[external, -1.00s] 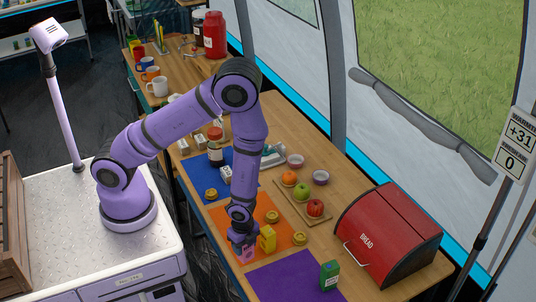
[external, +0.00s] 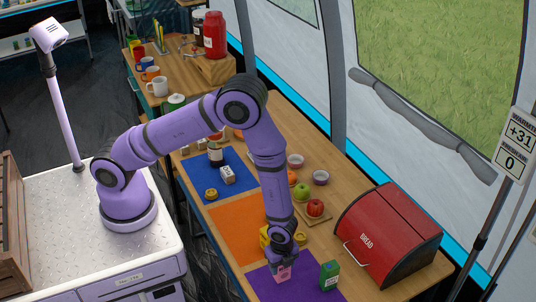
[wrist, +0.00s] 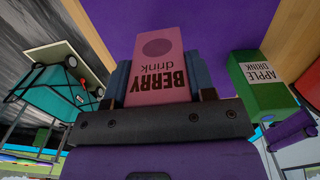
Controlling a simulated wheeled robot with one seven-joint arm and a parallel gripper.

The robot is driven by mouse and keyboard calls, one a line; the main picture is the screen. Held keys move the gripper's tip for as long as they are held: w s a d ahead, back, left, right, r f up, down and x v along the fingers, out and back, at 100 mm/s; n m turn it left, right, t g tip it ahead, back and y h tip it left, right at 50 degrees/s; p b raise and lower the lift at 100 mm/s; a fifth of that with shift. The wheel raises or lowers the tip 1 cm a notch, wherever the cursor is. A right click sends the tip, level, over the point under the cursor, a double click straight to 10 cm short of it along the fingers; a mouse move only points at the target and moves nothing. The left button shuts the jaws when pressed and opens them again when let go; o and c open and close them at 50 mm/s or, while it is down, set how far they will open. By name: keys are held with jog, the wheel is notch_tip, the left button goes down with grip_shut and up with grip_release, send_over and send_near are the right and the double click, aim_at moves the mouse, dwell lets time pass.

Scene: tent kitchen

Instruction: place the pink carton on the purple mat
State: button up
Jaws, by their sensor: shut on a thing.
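The pink carton (external: 283,273), labelled "BERRY drink" in the wrist view (wrist: 160,52), is between the fingers of my gripper (external: 283,263). My gripper is shut on it, with a dark blue finger on each side of the carton in the wrist view (wrist: 159,80). In the external view the carton is over the left part of the purple mat (external: 305,285). I cannot tell whether its underside touches the mat. The mat also shows behind the carton in the wrist view (wrist: 225,30).
A green carton (external: 329,275) stands on the mat to the right, labelled "APPLE DRINK" in the wrist view (wrist: 262,82). A yellow carton (external: 264,236) is partly hidden behind my arm on the orange mat (external: 232,226). A red bread box (external: 390,235) stands at the right.

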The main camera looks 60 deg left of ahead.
jog(key=w, duration=0.1)
jog(key=w+d, duration=0.2)
jog(key=shift+w+f, duration=0.1)
jog(key=shift+f, duration=1.85)
jog(key=shift+f, duration=0.1)
jog(key=o, duration=0.9)
